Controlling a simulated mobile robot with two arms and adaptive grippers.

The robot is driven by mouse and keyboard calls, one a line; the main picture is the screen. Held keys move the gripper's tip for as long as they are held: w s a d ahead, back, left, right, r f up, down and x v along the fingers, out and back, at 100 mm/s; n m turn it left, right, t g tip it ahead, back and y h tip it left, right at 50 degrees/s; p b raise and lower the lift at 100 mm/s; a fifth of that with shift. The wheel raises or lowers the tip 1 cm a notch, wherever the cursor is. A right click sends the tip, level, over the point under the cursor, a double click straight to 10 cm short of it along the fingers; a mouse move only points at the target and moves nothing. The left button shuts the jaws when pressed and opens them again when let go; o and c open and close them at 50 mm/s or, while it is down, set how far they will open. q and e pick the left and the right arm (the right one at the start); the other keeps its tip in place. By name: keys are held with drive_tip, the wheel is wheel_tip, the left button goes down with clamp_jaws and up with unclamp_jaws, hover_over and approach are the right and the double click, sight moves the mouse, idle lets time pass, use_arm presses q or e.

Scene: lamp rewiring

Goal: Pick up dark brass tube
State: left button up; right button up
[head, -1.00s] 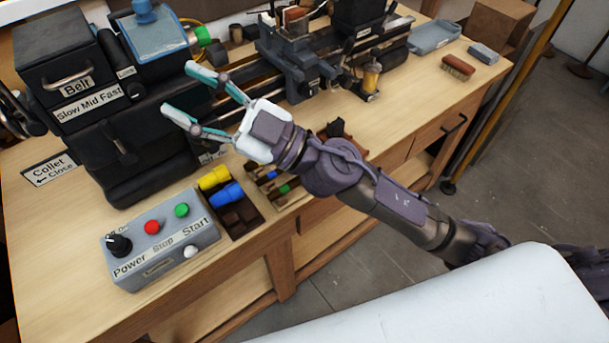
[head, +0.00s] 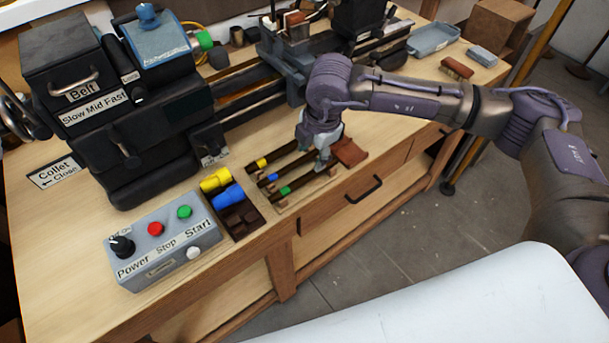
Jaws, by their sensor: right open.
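Several dark tubes lie side by side on a wooden holder (head: 290,203) near the bench's front edge. One tube has a yellow band (head: 262,162), one a blue band (head: 272,177) and one a green band (head: 285,190). All look dark brown, so I cannot tell which one is the dark brass tube. My right gripper (head: 314,156) points down over the right part of these tubes, with its fingers open. The wrist hides part of the fingers, and I cannot tell whether they touch a tube. My left gripper is out of view.
A control box (head: 165,243) and a dark tray (head: 240,221) with yellow and blue pieces stand left of the holder. A reddish-brown block (head: 350,152) sits right beside the gripper. The lathe (head: 235,105) stands behind. A brush (head: 457,67) lies at the right.

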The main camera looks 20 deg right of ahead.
sight(307, 176)
drive_tip(key=f, duration=0.3)
drive_tip(key=shift+w+a+f, duration=0.1)
drive_tip(key=shift+w+a, duration=0.05)
drive_tip(key=shift+w, duration=0.1)
drive_tip(key=shift+a+f+p, duration=0.1)
drive_tip(key=shift+f+p, duration=0.45)
drive_tip(key=shift+p, duration=0.25)
wheel_tip(307, 176, down, 4)
drive_tip(key=shift+w+a+r+p, duration=0.1)
drive_tip(key=shift+a+r+p, duration=0.1)
drive_tip(key=shift+p, duration=0.5)
drive_tip(key=shift+f, duration=0.35)
clamp_jaws()
